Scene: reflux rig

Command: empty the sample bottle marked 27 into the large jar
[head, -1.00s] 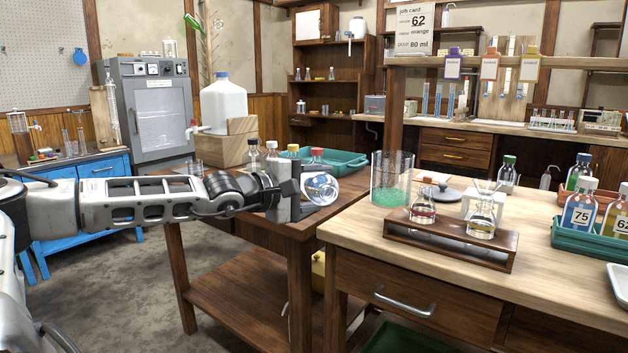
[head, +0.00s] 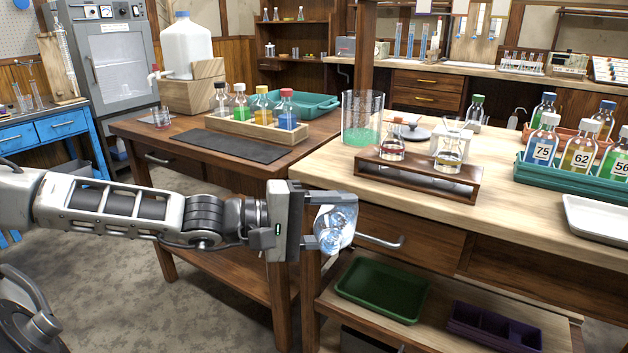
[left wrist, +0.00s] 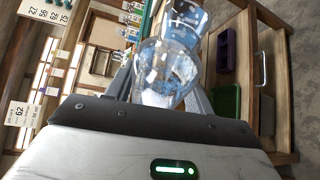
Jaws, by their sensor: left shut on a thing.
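My left gripper (head: 325,222) is shut on a clear glass vessel (head: 342,226) with a bluish look, held tilted in front of the bench edge. The vessel fills the upper middle of the left wrist view (left wrist: 165,75); I see no readable mark on it. The large glass jar (head: 362,128), with green material in its bottom, stands on the light bench's back left corner, behind and above the gripper. Bottles marked 75 (head: 543,150), 62 (head: 581,160) and 56 (head: 618,165) stand in a green rack at right. I cannot make out a 27 in the head view. My right gripper is not in view.
A wooden stand (head: 417,172) with two small flasks is on the light bench (head: 345,177). A white tray (head: 598,218) lies at right. Several coloured bottles and a dark mat (head: 228,145) are on the left table. A drawer handle (head: 380,241) juts out near the held vessel.

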